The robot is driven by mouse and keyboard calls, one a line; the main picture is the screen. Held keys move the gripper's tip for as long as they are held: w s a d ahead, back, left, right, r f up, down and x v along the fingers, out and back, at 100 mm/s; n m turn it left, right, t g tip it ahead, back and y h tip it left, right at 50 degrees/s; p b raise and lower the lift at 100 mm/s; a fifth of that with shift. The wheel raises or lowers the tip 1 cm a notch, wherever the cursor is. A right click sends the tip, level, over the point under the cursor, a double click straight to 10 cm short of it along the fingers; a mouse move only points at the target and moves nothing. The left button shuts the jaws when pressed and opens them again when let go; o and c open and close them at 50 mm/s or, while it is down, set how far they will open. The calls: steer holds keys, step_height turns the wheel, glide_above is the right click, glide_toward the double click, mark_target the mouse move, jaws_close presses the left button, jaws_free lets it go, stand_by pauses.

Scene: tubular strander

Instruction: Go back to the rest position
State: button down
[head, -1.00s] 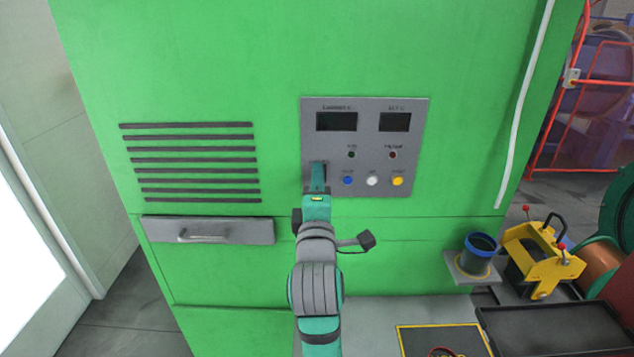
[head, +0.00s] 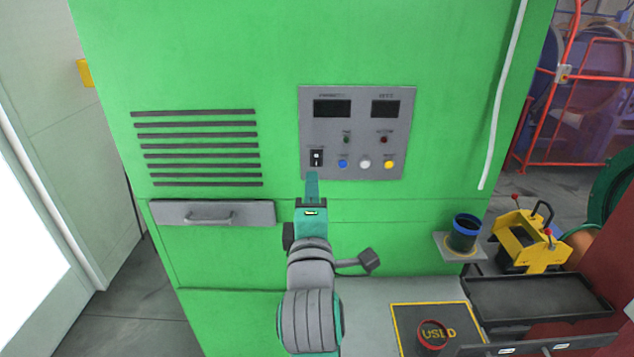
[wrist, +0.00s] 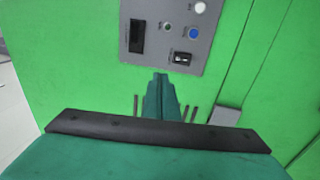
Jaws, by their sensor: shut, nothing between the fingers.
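My gripper (head: 312,175) is shut and empty, just below the grey control panel (head: 382,165) on the green cabinet. The panel carries two dark displays, two small lamps, blue, white and yellow buttons, and a black rocker switch (head: 316,157) at its lower left. The gripper tip appears just below the switch in the head view and looks apart from it. In the wrist view, the closed fingers (wrist: 161,80) point toward the green cabinet front, with the switch (wrist: 181,58) beyond them, up and to the right.
A drawer with a handle (head: 212,213) is at the left under dark vent slots. At the right are a blue-rimmed cup (head: 465,232) on a small shelf, a yellow carrier (head: 528,240) and a black tray (head: 540,298).

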steer(key=shift+s+d+r, duration=0.1)
steer(key=shift+s+d, duration=0.1)
steer(key=shift+s, duration=0.3)
